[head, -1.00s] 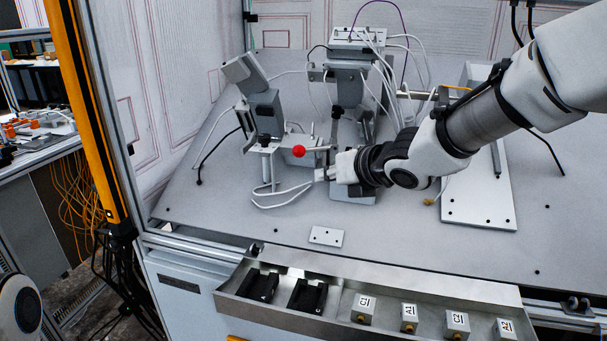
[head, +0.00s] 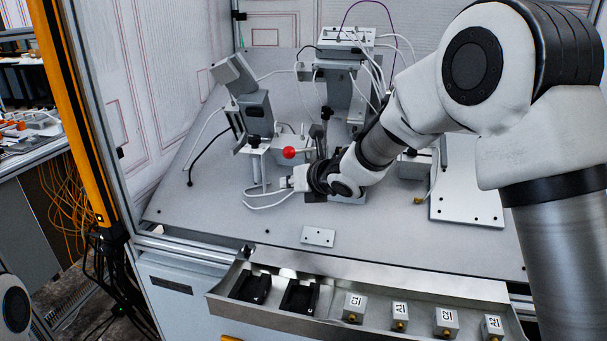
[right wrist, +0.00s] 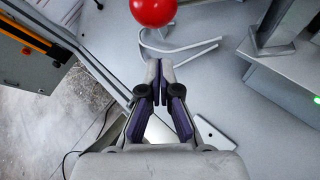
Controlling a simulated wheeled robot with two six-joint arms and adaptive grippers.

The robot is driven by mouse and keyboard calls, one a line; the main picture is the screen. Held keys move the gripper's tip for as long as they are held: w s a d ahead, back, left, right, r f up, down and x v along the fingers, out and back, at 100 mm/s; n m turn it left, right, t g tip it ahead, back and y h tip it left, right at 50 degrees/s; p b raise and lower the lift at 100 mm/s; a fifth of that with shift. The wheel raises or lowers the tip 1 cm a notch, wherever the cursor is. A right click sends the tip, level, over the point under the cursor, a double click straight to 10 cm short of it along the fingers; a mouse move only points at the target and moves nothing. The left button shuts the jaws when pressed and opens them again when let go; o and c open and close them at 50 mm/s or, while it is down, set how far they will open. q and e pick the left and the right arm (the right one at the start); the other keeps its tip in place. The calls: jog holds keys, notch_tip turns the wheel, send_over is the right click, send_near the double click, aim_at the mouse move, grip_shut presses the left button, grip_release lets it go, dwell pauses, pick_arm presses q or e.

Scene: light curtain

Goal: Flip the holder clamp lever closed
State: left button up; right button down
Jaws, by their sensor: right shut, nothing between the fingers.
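The holder clamp lever has a red ball knob (head: 289,152) on a thin rod that points left from the holder area in the head view. The ball also shows at the top edge of the right wrist view (right wrist: 153,10). My right gripper (head: 285,184) is shut and empty, below the ball in the head view and apart from it in the wrist view. Its fingertips (right wrist: 160,66) meet just short of the ball. My right forearm and wrist hide part of the holder and the lever's base. My left gripper is out of view.
A grey sensor post (head: 256,118) stands behind the ball and a cabled device (head: 345,60) stands farther back. White cable loops (head: 266,203) lie near the gripper. A metal tray (head: 375,282) with labelled blocks runs along the front. The plate before the gripper is mostly clear.

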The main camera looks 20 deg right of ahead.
aim_at(289, 151)
jog(key=r+p, duration=0.2)
jog(key=r+m+y+p, duration=0.1)
jog(key=r+p, duration=0.1)
jog(key=r, duration=0.1)
jog(key=d+r+m+p, duration=0.1)
jog(key=r+p, duration=0.1)
jog(key=p, duration=0.1)
jog(key=shift+w+d+r+y, duration=0.1)
jog(key=shift+w+r+y, duration=0.05)
jog(key=shift+w+y, duration=0.25)
jog(key=w+d+r+m+t+y+b, duration=0.1)
jog(key=d+r+m+t+y, duration=0.2)
jog(key=d+r+m+y, duration=0.3)
jog(key=shift+d+r+m+y+b, duration=0.3)
jog(key=shift+d+r+m, duration=0.25)
jog(key=shift+m, duration=1.75)
